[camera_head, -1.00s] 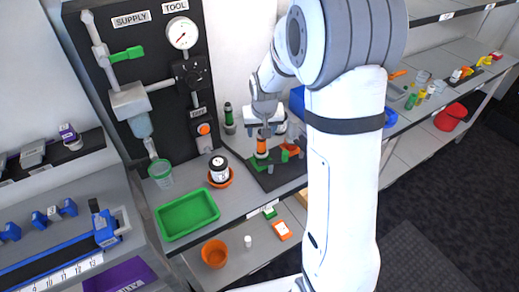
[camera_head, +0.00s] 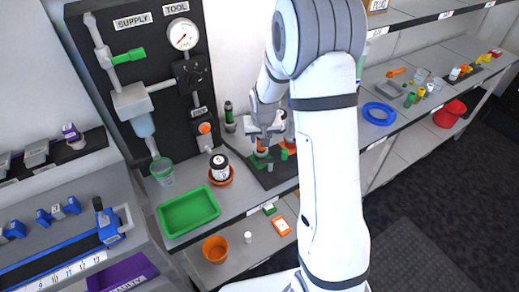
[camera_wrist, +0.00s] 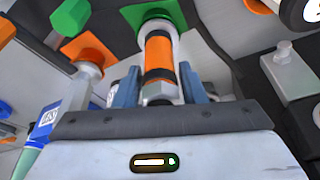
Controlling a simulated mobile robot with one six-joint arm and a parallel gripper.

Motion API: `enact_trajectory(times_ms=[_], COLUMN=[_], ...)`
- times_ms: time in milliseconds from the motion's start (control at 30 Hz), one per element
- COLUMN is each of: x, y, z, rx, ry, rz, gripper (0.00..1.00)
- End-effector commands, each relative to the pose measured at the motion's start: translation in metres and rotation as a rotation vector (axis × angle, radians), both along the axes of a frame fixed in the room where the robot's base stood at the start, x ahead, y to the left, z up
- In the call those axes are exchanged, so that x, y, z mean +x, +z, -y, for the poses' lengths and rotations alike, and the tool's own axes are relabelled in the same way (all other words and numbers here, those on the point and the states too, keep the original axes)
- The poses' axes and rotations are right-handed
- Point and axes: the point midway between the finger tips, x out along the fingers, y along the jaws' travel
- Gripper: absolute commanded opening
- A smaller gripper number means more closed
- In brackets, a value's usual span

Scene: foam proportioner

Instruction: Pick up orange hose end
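The orange hose end (camera_head: 261,146) stands upright on a green square base on the dark mat, under my gripper (camera_head: 262,133). In the wrist view the hose end (camera_wrist: 159,56) is an orange sleeve with a metal collar at the far end and a hex nut at the near end. My gripper's blue fingers (camera_wrist: 158,84) stand on both sides of it, with a narrow gap showing at each side. The gripper looks open around the hose end. The head view hides most of the fingers.
An orange fitting with a metal stem (camera_wrist: 88,55) stands close left of my fingers; a grey block (camera_wrist: 290,70) is on the right.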

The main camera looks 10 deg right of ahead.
Motion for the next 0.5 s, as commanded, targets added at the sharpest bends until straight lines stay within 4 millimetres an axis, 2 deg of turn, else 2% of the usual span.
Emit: enact_trajectory(times_ms=[67,433,500], x=[0.0000,-0.0001,-0.0001], y=[0.0001,0.0002,0.0002], z=[0.0002,0.0005,0.0006], rx=[0.000,0.000,0.000], ry=[0.000,-0.001,-0.001], rz=[0.000,0.000,0.000], gripper=[0.30,0.00,0.00])
